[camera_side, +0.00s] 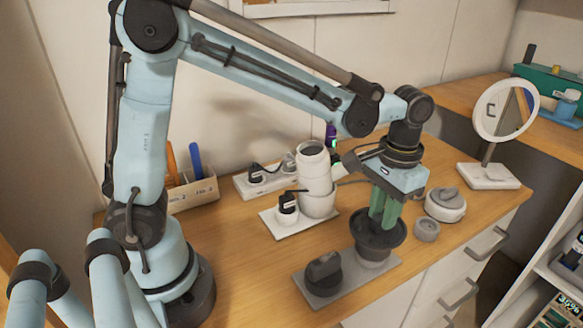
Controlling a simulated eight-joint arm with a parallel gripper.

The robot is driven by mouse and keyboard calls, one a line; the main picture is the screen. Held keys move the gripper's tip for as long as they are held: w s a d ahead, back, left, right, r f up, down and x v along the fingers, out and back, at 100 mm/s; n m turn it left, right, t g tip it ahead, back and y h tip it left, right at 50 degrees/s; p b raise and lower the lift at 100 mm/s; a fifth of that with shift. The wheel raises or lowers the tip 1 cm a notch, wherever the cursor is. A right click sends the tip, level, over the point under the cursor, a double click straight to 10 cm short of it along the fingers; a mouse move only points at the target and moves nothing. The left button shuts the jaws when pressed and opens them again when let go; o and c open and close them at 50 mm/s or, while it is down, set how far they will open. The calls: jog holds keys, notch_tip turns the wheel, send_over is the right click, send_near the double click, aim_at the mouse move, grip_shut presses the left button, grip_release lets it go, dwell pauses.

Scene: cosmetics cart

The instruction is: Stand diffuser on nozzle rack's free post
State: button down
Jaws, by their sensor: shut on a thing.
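The nozzle rack (318,298) is a flat grey plate near the table's front edge. A dark nozzle (323,272) stands on its left end. The diffuser (378,240) is a dark, wide bowl, open side up, over the rack's right end. A short grey cylinder shows directly under the bowl; I cannot tell whether it is the free post or the diffuser's neck, nor whether the diffuser is seated. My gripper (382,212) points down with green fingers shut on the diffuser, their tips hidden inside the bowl.
Behind stand a white cylinder in a holder (315,178) and a power strip (262,181) with plugs. A lidded round jar (445,207) and a small grey jar (427,231) sit close right of my gripper. A mirror (488,174) stands farther right. The table's front edge is near.

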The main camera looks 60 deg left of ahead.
jog(key=shift+f, duration=1.35)
jog(key=c, duration=0.9)
grip_release()
jog(key=shift+o, duration=0.2)
notch_tip(320, 180, up, 12)
jog(key=shift+w, duration=0.3)
jog(key=f, duration=1.2)
jog(key=shift+s, duration=0.3)
jog(key=shift+r, duration=0.2)
